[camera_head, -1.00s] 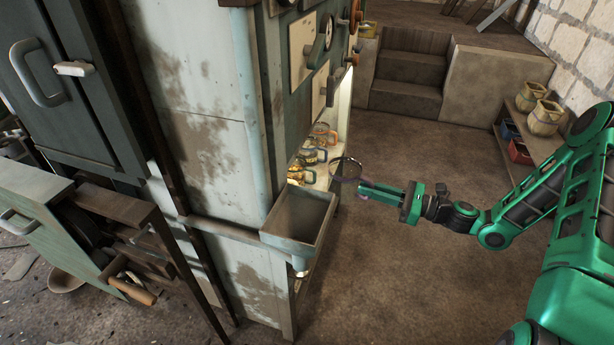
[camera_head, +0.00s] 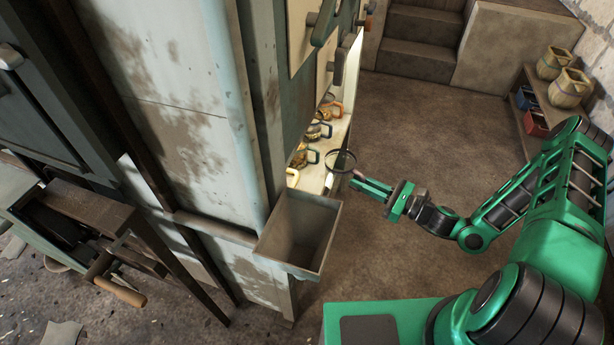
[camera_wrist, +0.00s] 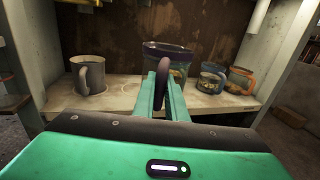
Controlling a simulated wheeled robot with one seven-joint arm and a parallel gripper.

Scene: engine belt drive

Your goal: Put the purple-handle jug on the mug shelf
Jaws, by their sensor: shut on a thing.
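The purple-handle jug (camera_wrist: 168,52) is a glass jug with a dark purple rim and handle. My gripper (camera_wrist: 162,100) is shut on its dark handle in the wrist view and holds the jug upright. In the head view the jug (camera_head: 341,161) is at the tip of my gripper (camera_head: 360,181), just right of the lit shelf. The mug shelf (camera_wrist: 120,98) is a pale ledge in an open-fronted recess. In the wrist view the jug is in front of the middle of the shelf. Its base is hidden by my gripper, so I cannot tell whether it touches the shelf.
A grey mug (camera_wrist: 89,75) stands on the left of the shelf. A blue-handled mug (camera_wrist: 212,79) and an orange-handled mug (camera_wrist: 241,79) stand on the right. A metal bin (camera_head: 299,232) sticks out from the machine's near corner. Open floor (camera_head: 440,130) lies to the right.

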